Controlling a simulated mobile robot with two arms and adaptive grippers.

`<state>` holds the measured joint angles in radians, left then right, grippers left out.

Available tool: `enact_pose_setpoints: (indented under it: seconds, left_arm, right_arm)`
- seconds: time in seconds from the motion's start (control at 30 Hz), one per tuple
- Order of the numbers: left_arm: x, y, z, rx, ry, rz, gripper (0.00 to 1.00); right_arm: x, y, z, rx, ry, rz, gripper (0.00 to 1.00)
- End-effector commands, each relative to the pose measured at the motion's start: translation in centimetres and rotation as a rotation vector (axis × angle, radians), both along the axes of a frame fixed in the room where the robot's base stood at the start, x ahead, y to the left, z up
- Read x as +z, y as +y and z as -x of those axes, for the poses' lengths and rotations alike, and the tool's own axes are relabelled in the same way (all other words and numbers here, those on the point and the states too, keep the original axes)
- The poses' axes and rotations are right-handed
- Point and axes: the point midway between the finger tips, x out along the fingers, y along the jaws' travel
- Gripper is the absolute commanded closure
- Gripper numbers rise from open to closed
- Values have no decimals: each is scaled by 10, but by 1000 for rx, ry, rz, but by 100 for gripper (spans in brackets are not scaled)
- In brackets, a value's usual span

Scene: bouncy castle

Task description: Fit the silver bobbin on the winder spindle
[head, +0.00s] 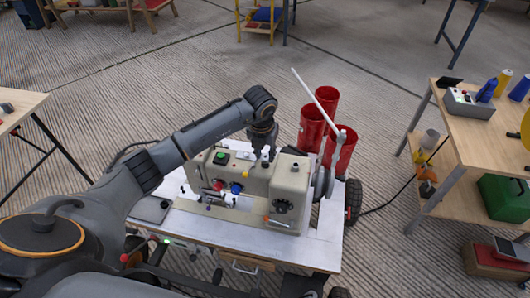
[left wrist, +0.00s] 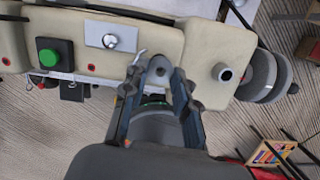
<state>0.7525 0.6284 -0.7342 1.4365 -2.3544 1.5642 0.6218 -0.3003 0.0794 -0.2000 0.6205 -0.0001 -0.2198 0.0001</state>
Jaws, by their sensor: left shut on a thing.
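My left gripper (head: 264,143) reaches over the top of the beige sewing machine (head: 255,180); its fingers also show in the left wrist view (left wrist: 160,85). They are shut on a small grey rounded piece (left wrist: 158,66), which I take for the silver bobbin; the fingers hide much of it. A pale plate with a short silver post (left wrist: 110,41), apparently the winder spindle, is on the machine top, left of the fingertips in the wrist view. The held piece is apart from this post. My right gripper is not in view.
A green button (left wrist: 48,57) is left of the plate, and a grey stub (left wrist: 225,73) stands right of the fingers. Red cylinders (head: 311,128) stand behind the machine, beside a slanted pale lever (head: 315,98). A wooden workbench (head: 478,140) stands at the right.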

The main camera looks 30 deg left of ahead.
Motion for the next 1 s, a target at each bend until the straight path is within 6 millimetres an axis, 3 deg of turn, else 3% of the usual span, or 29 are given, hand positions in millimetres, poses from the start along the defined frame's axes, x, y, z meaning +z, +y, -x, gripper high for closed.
enact_pose_setpoints:
  seconds: [1.0]
  left_arm:
    - [-15, 0, 0, 1, 1, 1, 89]
  right_arm:
    - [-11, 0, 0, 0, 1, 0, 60]
